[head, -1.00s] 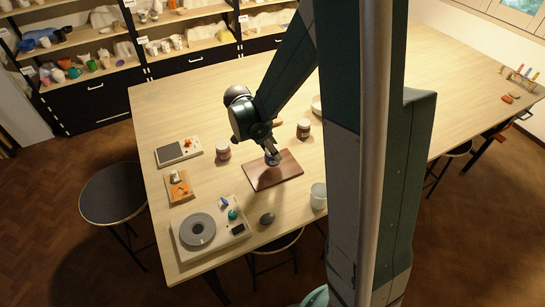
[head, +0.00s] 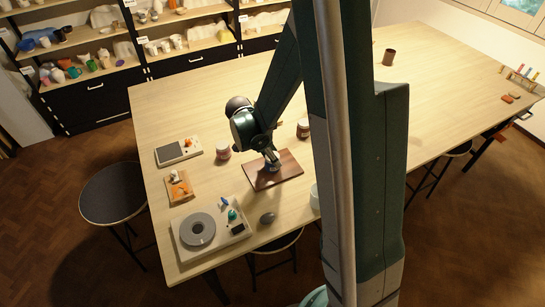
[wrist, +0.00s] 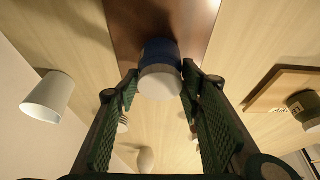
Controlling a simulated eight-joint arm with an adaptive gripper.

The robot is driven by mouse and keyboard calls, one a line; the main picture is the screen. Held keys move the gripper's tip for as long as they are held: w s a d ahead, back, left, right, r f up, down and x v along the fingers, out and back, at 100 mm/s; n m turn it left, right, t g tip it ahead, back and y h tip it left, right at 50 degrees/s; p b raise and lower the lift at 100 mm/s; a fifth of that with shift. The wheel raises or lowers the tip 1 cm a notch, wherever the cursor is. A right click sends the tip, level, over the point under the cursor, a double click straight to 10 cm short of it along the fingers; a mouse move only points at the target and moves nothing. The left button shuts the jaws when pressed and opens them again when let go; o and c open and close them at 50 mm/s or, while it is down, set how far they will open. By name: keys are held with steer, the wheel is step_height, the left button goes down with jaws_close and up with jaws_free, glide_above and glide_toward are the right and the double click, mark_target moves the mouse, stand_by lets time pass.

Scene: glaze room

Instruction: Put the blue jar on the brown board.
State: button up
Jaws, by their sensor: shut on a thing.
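The blue jar (wrist: 160,50), with a pale end facing the camera, is between the two fingers of my gripper (wrist: 160,78) in the wrist view. The fingers are shut on its sides. The brown board (wrist: 130,18) lies behind the jar in that view. In the head view my gripper (head: 270,156) is over the brown board (head: 288,171), near the board's upper middle. The jar (head: 272,167) is small and partly covered there. I cannot tell whether its base touches the board.
A jar (head: 223,152) stands left of the board and another jar (head: 303,128) stands behind it. A pale cup (head: 314,197) is partly hidden by my arm. A turntable device (head: 197,230) and a dark egg-shaped thing (head: 268,218) are in front.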

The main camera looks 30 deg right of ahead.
steer(key=o, duration=1)
steer(key=shift+f, duration=0.1)
steer(key=shift+v, duration=6.15)
